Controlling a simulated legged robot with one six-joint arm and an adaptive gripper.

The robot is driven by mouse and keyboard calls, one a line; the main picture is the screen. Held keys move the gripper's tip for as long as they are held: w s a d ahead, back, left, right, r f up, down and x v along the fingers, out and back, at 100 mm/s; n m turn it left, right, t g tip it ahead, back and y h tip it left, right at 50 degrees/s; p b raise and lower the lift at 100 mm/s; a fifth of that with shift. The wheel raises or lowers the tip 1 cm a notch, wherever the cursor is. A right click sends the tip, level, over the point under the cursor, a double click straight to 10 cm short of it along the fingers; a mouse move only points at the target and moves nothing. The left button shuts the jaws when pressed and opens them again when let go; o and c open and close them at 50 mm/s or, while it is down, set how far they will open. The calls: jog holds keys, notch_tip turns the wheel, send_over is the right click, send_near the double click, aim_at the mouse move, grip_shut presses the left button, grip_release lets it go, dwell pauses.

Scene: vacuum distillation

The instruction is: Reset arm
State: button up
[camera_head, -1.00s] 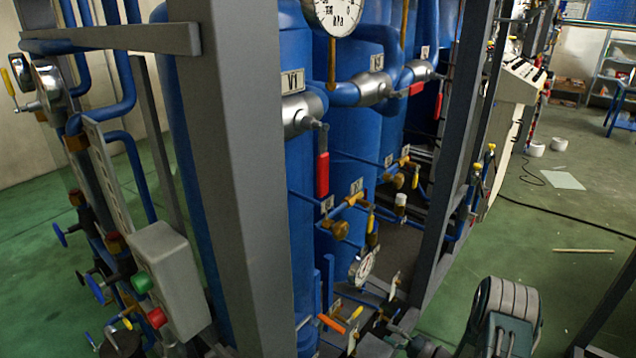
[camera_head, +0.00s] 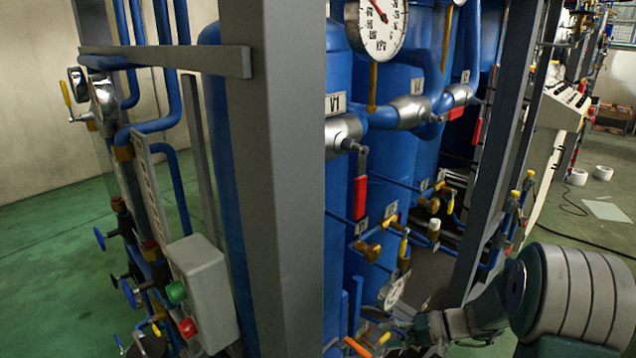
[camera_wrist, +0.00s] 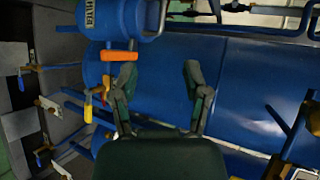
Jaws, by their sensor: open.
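My gripper (camera_wrist: 160,80) shows in the wrist view with its two dark fingers spread apart and nothing between them. Blue pipework and a large blue tank (camera_wrist: 240,85) lie behind the fingers. An orange handle (camera_wrist: 118,56) is close to the left fingertip in the picture; I cannot tell whether they touch. A yellow handle (camera_wrist: 88,108) hangs to its left. In the head view my arm reaches in from the lower right, low in front of the rig; the fingers are not clear there.
A grey upright post (camera_head: 275,180) stands in front of the blue tanks. A red valve handle (camera_head: 360,198), a pressure gauge (camera_head: 380,25) and a grey box with green and red buttons (camera_head: 203,290) are on the rig. Green floor (camera_head: 50,270) is free at the left.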

jog(key=s+r+n+t+h, duration=0.1)
jog(key=s+r+h, duration=0.5)
jog(key=s, duration=0.5)
jog(key=s+r+n+t+h, duration=0.2)
jog(key=s+r+h, duration=0.4)
jog(key=s+r, duration=0.5)
jog(key=shift+s+a+r+h, duration=0.15)
jog(key=shift+s+a+h, duration=0.05)
jog(key=shift+h, duration=0.2)
jog(key=shift+a, duration=0.1)
dwell(4.4)
